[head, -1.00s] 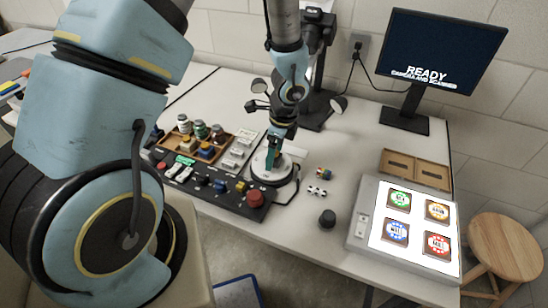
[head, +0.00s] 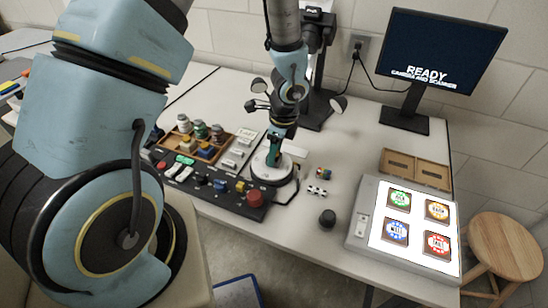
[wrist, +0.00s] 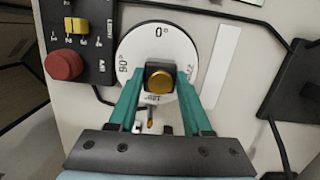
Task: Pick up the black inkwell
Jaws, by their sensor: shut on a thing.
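The black inkwell (wrist: 159,79), a dark squarish body with a round gold cap, stands on the white degree-marked turntable (wrist: 160,40) in the wrist view. My gripper (wrist: 160,75) has its two teal fingers shut on the inkwell, one on each side. In the head view my gripper (head: 273,155) is low over the turntable (head: 260,170), and the inkwell is hidden or too small to make out there. I cannot tell whether its base is clear of the turntable.
A control panel with a red button (head: 255,197) lies left of the turntable. A wooden tray of small bottles (head: 203,145) is behind it. A dark knob-like object (head: 327,218) and a lit panel with four tiles (head: 450,264) are to the right. A monitor (head: 440,50) stands behind.

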